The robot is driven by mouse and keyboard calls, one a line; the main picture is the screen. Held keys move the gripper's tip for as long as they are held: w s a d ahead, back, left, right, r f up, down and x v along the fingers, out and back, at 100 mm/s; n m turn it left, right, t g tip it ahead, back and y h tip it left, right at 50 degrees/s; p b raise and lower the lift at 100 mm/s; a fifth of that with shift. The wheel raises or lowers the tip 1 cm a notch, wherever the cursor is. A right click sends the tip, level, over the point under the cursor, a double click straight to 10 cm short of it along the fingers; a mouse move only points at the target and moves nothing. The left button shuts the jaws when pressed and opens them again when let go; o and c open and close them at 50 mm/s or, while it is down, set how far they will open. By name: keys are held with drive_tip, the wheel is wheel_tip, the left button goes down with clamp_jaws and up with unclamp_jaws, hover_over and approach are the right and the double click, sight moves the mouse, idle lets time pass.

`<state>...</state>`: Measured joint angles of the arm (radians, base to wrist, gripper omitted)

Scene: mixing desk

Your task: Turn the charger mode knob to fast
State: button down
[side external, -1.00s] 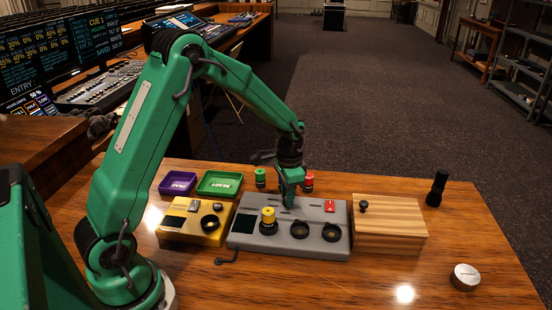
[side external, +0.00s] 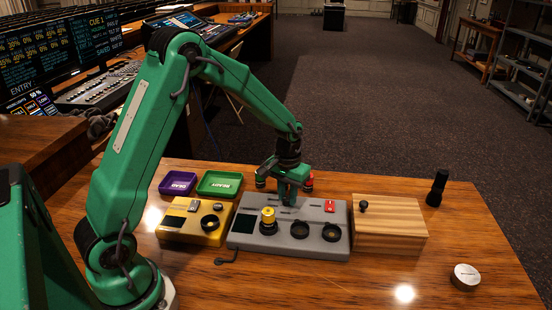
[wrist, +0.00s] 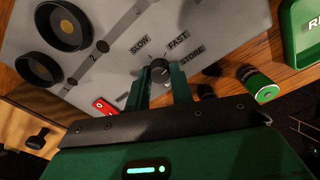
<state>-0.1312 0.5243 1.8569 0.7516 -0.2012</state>
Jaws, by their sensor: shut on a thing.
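The grey charger (side external: 262,241) sits on the wooden desk. Its mode knob (wrist: 159,68) is a small dark dial in the wrist view, with the labels SLOW (wrist: 139,45), FAST (wrist: 177,38) and STORE (wrist: 192,52) around it. My gripper (wrist: 161,76) points down at the charger's back part, shut on the knob with one finger on each side. In the side view my gripper (side external: 287,203) hides the knob. I cannot tell for sure which label the knob points to.
A yellow unit (side external: 184,234) stands left of the charger and a wooden box (side external: 395,236) right of it. Behind are purple (side external: 178,184) and green (side external: 220,184) trays. A green battery (wrist: 259,83) and red switch (wrist: 103,105) are near my gripper.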

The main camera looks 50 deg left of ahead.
sight(286, 198)
drive_tip(key=n, duration=0.4)
drive_tip(key=shift+a+r, duration=0.1)
drive_tip(key=shift+a, duration=0.15)
drive_tip(key=shift+n, duration=0.3)
drive_tip(key=c, duration=1.2)
unclamp_jaws()
drive_tip(key=shift+d, duration=0.1)
drive_tip(key=shift+c, duration=0.2)
drive_tip(key=shift+r, duration=0.1)
wheel_tip(286, 198, up, 7)
drive_tip(key=shift+s, duration=0.1)
drive_tip(key=shift+r, duration=0.3)
